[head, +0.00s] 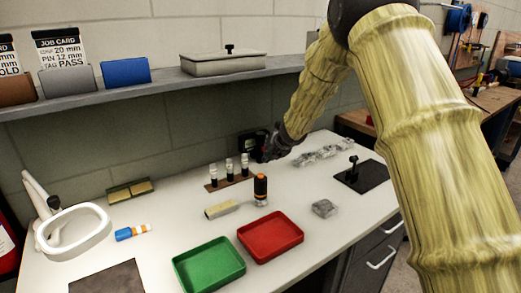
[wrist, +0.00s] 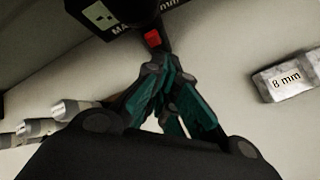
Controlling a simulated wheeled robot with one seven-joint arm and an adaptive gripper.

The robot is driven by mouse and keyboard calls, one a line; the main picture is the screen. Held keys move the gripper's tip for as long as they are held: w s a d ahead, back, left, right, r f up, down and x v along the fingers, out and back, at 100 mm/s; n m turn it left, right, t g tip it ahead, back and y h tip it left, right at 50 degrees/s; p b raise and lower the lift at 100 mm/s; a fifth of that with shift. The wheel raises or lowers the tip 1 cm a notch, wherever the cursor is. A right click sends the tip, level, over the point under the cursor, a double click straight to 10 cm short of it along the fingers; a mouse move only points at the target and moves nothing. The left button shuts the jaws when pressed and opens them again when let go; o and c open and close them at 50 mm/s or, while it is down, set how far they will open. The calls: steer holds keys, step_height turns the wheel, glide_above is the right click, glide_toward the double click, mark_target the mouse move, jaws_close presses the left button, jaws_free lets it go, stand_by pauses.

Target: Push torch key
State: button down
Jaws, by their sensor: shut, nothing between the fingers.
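A black device (head: 252,144) stands at the back of the white bench against the wall. In the wrist view its display face (wrist: 120,12) is at the top, and a small red key (wrist: 152,38) shows on its lower edge; I cannot tell whether this is the torch key. My gripper (head: 271,152) is right beside the device. In the wrist view my gripper (wrist: 160,62) is shut and empty, its teal fingertips just below the red key. Whether they touch it cannot be told. An upright black cylinder with an orange top (head: 261,188) stands in front.
A rack with several pale-topped pegs (head: 229,177) is left of my gripper. A metal block marked 8 mm (wrist: 288,77) lies to the right in the wrist view. Green (head: 208,265) and red (head: 270,237) trays lie in front. A shelf (head: 160,82) runs above.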

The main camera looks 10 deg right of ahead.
steer(key=shift+s+d+f+b, duration=0.15)
steer(key=shift+s+b, duration=0.25)
steer(key=shift+b, duration=0.05)
steer(key=shift+s+d+b, duration=0.3)
steer(key=shift+s+b, duration=0.3)
steer(key=shift+s, duration=0.15)
steer(key=shift+s+d+b, duration=0.25)
steer(key=shift+s+b, duration=0.35)
steer(key=shift+s, duration=0.15)
steer(key=shift+s+d+b, duration=0.25)
steer(key=shift+s+b, duration=0.2)
steer(key=shift+s, duration=0.35)
steer(key=shift+s+d, duration=0.1)
steer(key=shift+s, duration=0.05)
